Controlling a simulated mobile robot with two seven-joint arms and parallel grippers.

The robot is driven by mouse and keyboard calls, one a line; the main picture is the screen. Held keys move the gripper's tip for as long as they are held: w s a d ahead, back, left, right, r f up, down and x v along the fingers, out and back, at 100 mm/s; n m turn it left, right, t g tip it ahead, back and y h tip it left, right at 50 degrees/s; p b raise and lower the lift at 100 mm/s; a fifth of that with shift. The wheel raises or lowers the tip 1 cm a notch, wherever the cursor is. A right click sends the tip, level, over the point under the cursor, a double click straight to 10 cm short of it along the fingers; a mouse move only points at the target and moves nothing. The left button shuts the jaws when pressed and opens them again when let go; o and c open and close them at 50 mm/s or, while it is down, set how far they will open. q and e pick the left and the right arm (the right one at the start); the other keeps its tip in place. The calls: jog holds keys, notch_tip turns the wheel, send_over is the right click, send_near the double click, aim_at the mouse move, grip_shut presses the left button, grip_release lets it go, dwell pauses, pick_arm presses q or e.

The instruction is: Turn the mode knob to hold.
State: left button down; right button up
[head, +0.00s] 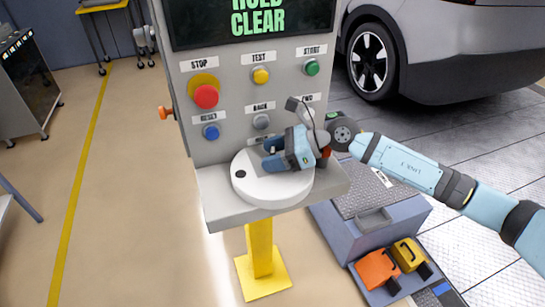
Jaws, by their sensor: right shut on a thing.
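The grey control panel (200,158) stands in the middle of the head view on a yellow post. A white round dial (275,190) with a black dot at its left sits on the panel's sloping lower ledge. My right gripper (273,155), blue and grey, reaches in from the right over the back of this dial. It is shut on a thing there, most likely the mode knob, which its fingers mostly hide. I cannot tell which way the knob points. The dark screen (258,20) shows "HOLD" and "CLEAR" in green, cut by the top edge. My left gripper is not in view.
A red stop button (206,96), a yellow test button (261,75), a green start button (312,67) and a blue reset button (211,132) surround the gripper's area. A grey case (372,215) and orange tool (377,269) lie right.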

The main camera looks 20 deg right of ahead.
jog(key=o, duration=1.3)
jog(key=shift+b+v, duration=0.65)
jog(key=shift+v, duration=6.25)
jog(key=shift+c, duration=0.3)
